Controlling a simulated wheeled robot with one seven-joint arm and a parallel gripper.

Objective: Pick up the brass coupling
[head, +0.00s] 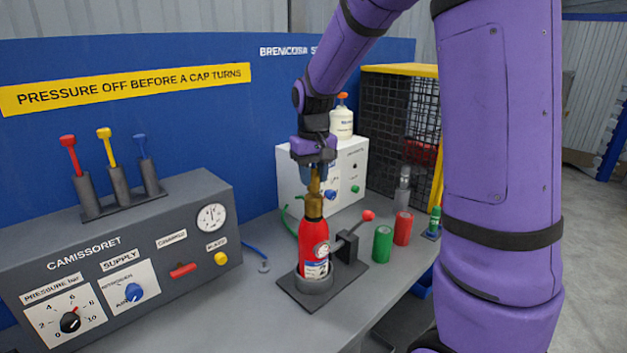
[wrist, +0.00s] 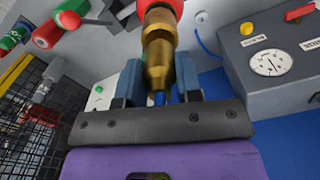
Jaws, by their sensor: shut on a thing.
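The brass coupling (head: 314,187) stands upright on top of the red extinguisher (head: 314,240), and the two appear to touch. The extinguisher sits in a round holder on a dark base plate (head: 299,292). My gripper (head: 316,170) points down from above and is shut on the upper part of the coupling. In the wrist view the brass coupling (wrist: 158,52) runs between the two blue-grey fingers of my gripper (wrist: 159,72), with the red extinguisher top (wrist: 161,6) beyond it. The fingers partly hide the coupling's upper end in the head view.
A red-knobbed lever clamp (head: 348,245) stands right of the extinguisher. Green (head: 382,244) and red (head: 403,228) cylinders stand further right. The grey control panel (head: 150,240) fills the left. A white box (head: 345,170) and a mesh cage (head: 385,135) stand behind.

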